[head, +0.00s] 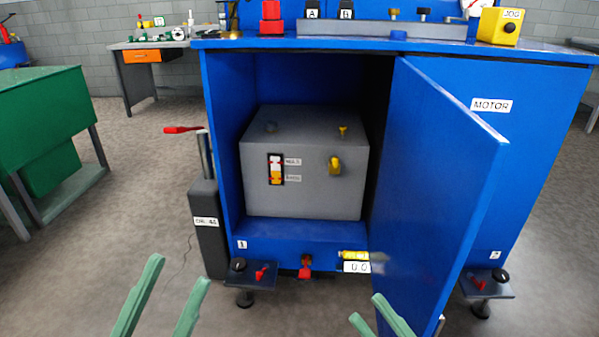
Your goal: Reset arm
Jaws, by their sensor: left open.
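My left gripper (179,270) shows as two pale green fingers at the lower left, apart and empty. My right gripper (366,307) shows at the bottom, right of centre. Its two green fingertips are apart with nothing seen between them, in front of the cabinet's lower edge and close to the open door. Most of both arms is outside the view. The blue cabinet (221,130) has its door (440,170) swung open towards me.
The open door's free edge juts out near my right gripper. Foot brackets (270,292) stick out low at the front. A dark grey post (207,225) with a red lever (184,129) stands left of the cabinet. A green bench (40,100) stands far left, with open floor between.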

